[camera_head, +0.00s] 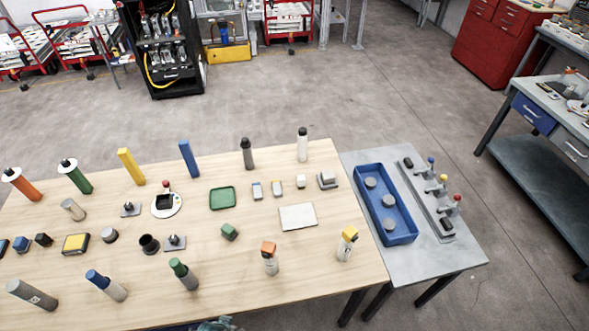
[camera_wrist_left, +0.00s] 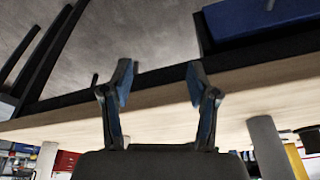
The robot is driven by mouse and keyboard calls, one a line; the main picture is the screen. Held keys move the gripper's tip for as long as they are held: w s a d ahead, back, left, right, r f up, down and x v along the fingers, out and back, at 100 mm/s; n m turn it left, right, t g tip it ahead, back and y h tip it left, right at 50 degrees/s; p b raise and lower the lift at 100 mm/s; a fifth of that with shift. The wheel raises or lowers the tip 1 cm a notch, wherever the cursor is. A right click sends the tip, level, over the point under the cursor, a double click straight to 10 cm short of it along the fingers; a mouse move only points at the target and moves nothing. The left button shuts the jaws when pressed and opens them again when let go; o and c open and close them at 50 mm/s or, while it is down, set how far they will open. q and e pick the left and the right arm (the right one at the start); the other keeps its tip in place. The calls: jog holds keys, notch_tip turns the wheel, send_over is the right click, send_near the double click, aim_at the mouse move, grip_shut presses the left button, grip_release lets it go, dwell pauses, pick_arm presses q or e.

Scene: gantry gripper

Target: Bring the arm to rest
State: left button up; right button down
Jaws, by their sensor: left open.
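My left gripper (camera_wrist_left: 157,78) shows in the left wrist view with its two fingers spread apart and nothing between them. The pale wooden edge of the table (camera_wrist_left: 250,85) runs across behind the fingers. In the head view no arm is clearly seen; a small grey-teal shape at the bottom edge may be part of my gripper, but I cannot tell. My right gripper is in neither view.
The wooden table (camera_head: 150,300) holds several bottles, cylinders, blocks and a green tray (camera_head: 222,198). A grey side table (camera_head: 450,265) at its right carries a blue bin (camera_head: 405,237) and a rack with coloured knobs (camera_head: 428,200). Open floor lies behind.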

pick_arm(q)
jog(key=s+f+g+b, duration=0.1)
jog(key=s+f, duration=0.2)
jog(key=f, duration=1.1)
jog(key=s+f+b, duration=0.1)
jog(key=s+f, duration=0.2)
jog(key=f, duration=1)
jog(key=s+a+f+g, duration=0.1)
jog(key=s+a+f, duration=0.2)
jog(key=s+f, duration=0.8)
jog(key=s, duration=0.3)
jog(key=shift+s+a+f+b, duration=0.15)
jog(key=shift+s+f+b, duration=0.15)
jog(key=shift+s+b, duration=0.05)
